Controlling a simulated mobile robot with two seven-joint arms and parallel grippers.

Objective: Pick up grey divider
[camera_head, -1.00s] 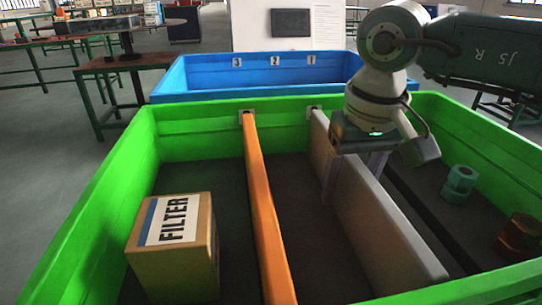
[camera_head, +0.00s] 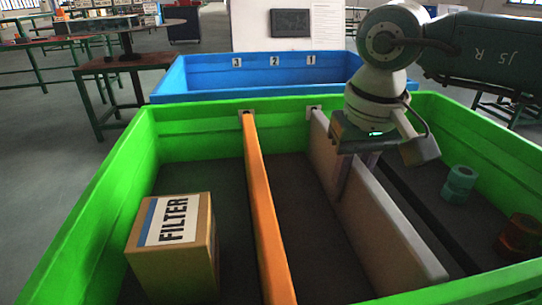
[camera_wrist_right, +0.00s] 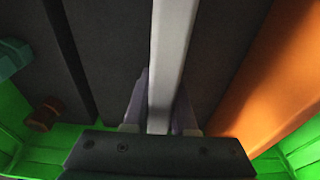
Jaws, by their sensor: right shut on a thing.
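The grey divider (camera_head: 385,225) stands upright inside the green crate (camera_head: 200,122), running from its far wall toward the near side. My right gripper (camera_head: 355,182) reaches down over it from above, with one finger on each side. In the right wrist view the grey divider (camera_wrist_right: 172,60) passes between the two fingers of the right gripper (camera_wrist_right: 160,115), which are shut on it. The divider still stands in the crate. My left gripper is not in view.
An orange divider (camera_head: 262,200) stands left of the grey one. A FILTER box (camera_head: 175,245) sits in the left compartment. A teal part (camera_head: 459,184) and a brown part (camera_head: 520,236) lie in the right compartment. A blue crate (camera_head: 205,75) stands behind.

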